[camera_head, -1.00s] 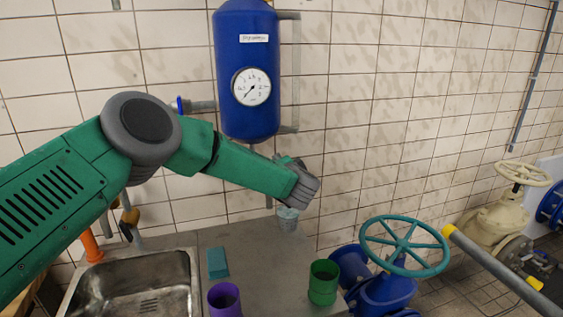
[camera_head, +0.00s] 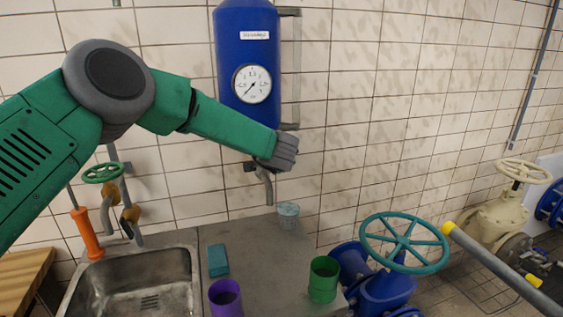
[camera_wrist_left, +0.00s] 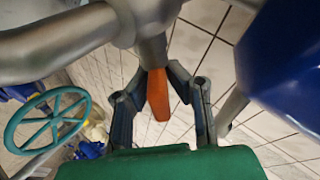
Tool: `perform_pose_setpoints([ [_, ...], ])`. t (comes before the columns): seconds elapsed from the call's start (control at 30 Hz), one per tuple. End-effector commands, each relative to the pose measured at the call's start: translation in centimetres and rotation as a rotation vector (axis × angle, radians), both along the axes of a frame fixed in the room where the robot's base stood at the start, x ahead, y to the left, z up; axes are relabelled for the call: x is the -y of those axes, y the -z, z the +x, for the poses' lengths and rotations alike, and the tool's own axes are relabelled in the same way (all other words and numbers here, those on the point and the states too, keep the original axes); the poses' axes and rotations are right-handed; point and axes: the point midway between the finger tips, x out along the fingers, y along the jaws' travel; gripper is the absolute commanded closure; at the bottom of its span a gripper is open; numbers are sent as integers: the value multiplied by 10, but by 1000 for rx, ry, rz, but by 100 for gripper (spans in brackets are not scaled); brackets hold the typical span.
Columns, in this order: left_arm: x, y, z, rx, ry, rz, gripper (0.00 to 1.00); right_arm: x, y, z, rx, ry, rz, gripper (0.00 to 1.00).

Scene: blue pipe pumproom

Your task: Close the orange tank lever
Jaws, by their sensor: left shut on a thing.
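The orange lever (camera_wrist_left: 158,98) hangs from a grey pipe fitting (camera_wrist_left: 150,45) in the left wrist view, with its flat end pointing towards my wrist. My left gripper (camera_wrist_left: 160,76) has one finger on each side of the lever and is shut on it. In the head view my left arm reaches across to just under the blue tank (camera_head: 247,70); its wrist end hides the lever and the fingers there. A grey spout (camera_head: 265,188) hangs below my wrist. My right gripper is in neither view.
A grey-blue cup (camera_head: 288,211), a teal block (camera_head: 218,260), a green cup (camera_head: 323,280) and a purple cup (camera_head: 225,298) stand on the counter (camera_head: 262,250). A sink (camera_head: 140,280) lies left. A teal handwheel (camera_head: 403,243) stands right.

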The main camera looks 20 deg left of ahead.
Motion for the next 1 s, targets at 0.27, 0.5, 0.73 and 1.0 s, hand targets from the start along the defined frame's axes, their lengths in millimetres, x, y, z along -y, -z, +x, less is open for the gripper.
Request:
perform_pose_setpoints([
  [0.27, -2, 7, -2, -11, -5, 1, 69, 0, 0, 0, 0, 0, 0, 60],
  [0.5, 0, 3, -2, -4, -3, 2, 69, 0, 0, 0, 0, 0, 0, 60],
  [0.73, 4, -6, -12, -2, 1, 2, 69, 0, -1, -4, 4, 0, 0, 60],
  [1.0, 16, -33, -56, -3, 0, 4, 69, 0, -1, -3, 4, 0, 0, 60],
])
